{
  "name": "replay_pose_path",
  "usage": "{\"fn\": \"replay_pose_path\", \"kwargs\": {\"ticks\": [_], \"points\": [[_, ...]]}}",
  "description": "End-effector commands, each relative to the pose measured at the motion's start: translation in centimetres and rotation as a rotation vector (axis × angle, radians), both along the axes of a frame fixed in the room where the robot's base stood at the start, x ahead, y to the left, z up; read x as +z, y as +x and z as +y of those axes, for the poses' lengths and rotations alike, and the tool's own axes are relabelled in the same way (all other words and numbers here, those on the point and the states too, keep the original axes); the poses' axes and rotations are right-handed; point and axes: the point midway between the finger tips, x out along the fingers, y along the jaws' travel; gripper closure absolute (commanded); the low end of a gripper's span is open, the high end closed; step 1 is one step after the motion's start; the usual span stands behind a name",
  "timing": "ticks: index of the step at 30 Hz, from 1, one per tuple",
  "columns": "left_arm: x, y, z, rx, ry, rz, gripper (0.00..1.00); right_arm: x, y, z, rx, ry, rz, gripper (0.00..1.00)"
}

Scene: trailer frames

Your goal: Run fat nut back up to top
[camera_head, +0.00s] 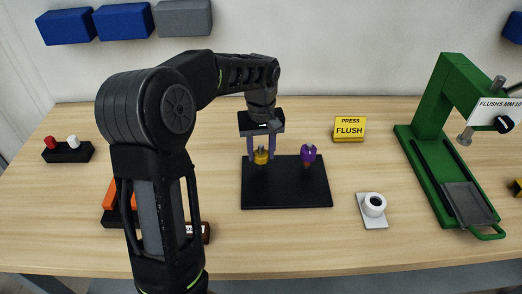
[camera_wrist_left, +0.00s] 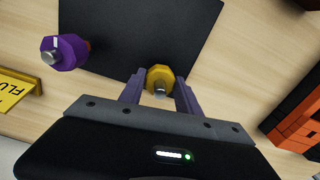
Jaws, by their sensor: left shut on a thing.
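My left gripper (camera_head: 262,157) reaches down over the black base plate (camera_head: 290,193) in the head view. Its purple-grey fingers are shut on the yellow nut (camera_head: 261,156). In the wrist view the yellow nut (camera_wrist_left: 160,79) sits between the fingertips of my left gripper (camera_wrist_left: 158,90), with a metal rod end showing at its middle. A purple nut (camera_head: 308,153) stands to the right on the same plate, on a reddish post; it also shows in the wrist view (camera_wrist_left: 68,52) with a metal rod end. The yellow nut's post is mostly hidden. My right gripper is not in view.
A yellow sign reading PRESS FLUSH (camera_head: 349,129) stands behind right. A green press (camera_head: 448,150) is at the right. A white cup (camera_head: 374,204) is front right. A black holder with red and white pegs (camera_head: 68,151) is far left. Orange blocks (camera_wrist_left: 298,122) lie near my arm.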

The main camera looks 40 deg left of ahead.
Motion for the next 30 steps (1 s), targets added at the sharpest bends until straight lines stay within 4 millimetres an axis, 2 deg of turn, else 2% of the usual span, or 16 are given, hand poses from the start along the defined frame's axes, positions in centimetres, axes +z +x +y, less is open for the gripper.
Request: {"fn": "replay_pose_path", "kwargs": {"ticks": [1, 30], "points": [[-0.4, -0.3, -0.2, 0.043, -0.003, 0.013, 1.00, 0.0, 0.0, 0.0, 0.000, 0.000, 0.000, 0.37], [-0.3, -0.3, -0.1, 0.964, 0.004, 0.013, 1.00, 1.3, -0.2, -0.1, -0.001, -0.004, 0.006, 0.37]]}}
